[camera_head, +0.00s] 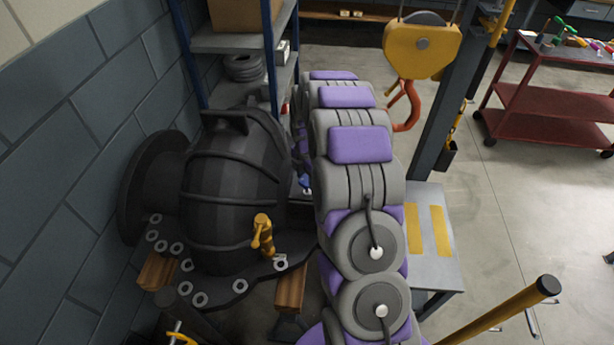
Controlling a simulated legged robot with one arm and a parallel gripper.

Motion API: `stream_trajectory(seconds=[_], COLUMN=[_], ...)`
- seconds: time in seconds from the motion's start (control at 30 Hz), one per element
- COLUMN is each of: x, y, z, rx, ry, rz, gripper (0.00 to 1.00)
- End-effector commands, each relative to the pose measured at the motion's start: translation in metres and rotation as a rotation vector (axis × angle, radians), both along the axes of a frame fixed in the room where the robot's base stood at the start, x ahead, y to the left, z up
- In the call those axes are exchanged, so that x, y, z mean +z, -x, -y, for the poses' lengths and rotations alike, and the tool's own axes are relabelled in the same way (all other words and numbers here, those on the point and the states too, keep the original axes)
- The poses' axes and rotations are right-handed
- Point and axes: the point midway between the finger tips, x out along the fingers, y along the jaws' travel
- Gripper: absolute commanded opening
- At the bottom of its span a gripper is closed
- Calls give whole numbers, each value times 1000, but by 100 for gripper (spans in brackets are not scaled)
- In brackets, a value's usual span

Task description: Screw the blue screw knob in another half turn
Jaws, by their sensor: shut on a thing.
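A dark split casing (228,190) stands at the left, with a bolted flange along its lower edge. The small blue screw knob (305,182) shows just right of the casing, close beside my arm. My arm of grey and purple links rises from the bottom, reaches away and bends down at its far end towards the knob. My gripper (302,172) is at the blue knob, shut on it. The fingers are mostly hidden behind my arm links, so the exact grip on the knob does not show.
A brass fitting (263,236) stands up from the casing flange. A yellow hoist hook (422,48) hangs beyond my arm, near a dark post (446,110). A grey bench with yellow strips (428,232) is right of my arm. A red cart (548,108) stands farther right on open floor.

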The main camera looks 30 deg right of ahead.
Motion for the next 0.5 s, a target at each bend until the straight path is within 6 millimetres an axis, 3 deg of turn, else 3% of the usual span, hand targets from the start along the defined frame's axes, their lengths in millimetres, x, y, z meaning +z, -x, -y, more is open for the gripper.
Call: stream_trajectory(seconds=[0.27, 0.5], x=[2, 3], y=[0, 0], z=[-1, -1], rx=[-98, -289], ry=[-2, -1], rz=[-1, -2], gripper=[22, 22])
